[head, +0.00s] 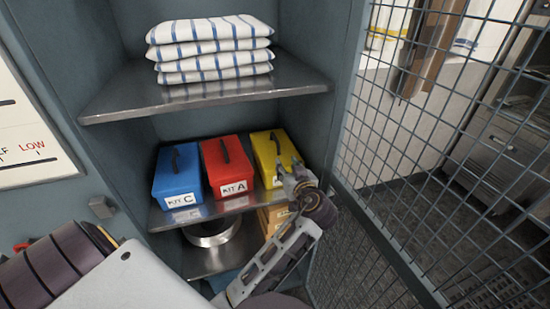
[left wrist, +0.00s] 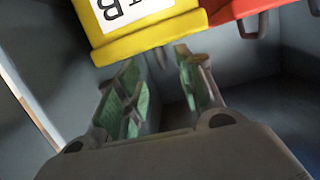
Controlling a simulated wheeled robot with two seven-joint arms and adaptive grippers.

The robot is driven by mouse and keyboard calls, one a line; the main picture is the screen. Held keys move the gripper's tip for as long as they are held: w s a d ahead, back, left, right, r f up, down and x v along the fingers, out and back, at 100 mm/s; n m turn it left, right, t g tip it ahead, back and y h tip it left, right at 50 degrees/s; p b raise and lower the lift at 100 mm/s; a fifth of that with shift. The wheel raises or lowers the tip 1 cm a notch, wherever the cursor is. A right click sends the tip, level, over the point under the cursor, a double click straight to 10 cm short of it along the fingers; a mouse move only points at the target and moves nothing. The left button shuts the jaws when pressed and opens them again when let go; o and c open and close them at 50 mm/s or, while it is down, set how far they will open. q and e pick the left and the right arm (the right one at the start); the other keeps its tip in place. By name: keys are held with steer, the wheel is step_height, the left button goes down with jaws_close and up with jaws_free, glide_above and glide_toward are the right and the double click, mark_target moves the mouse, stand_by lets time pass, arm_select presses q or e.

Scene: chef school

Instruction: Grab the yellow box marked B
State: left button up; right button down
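The yellow box (head: 268,147) stands at the right end of the middle shelf. In the head view my left gripper (head: 288,167) is at its front right and hides part of its front and label. In the left wrist view the yellow box (left wrist: 150,30) is at the top, with its white label showing an upside-down B. The two green-padded fingers of my left gripper (left wrist: 160,85) are spread apart with nothing held between them. A dark piece, perhaps the box's handle, shows near the fingertips; contact cannot be told. My right gripper is not in view.
The red box (head: 228,168) marked KIT A stands beside the yellow one, and the blue box (head: 178,176) marked KIT C is further left. Striped folded towels (head: 210,50) lie on the upper shelf (head: 205,98). A wire mesh door (head: 420,150) is close on the right.

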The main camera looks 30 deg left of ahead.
arm_select(q)
steer(key=shift+w+d+r+n+y, duration=0.1)
steer(key=shift+w+r+n+y, duration=0.15)
steer(key=shift+r, duration=0.4)
steer(key=shift+w+d+r+n+y, duration=0.15)
steer(key=shift+w+r, duration=0.1)
steer(key=shift+r, duration=0.35)
steer(key=shift+w+a, duration=0.1)
steer(key=shift+a, duration=0.05)
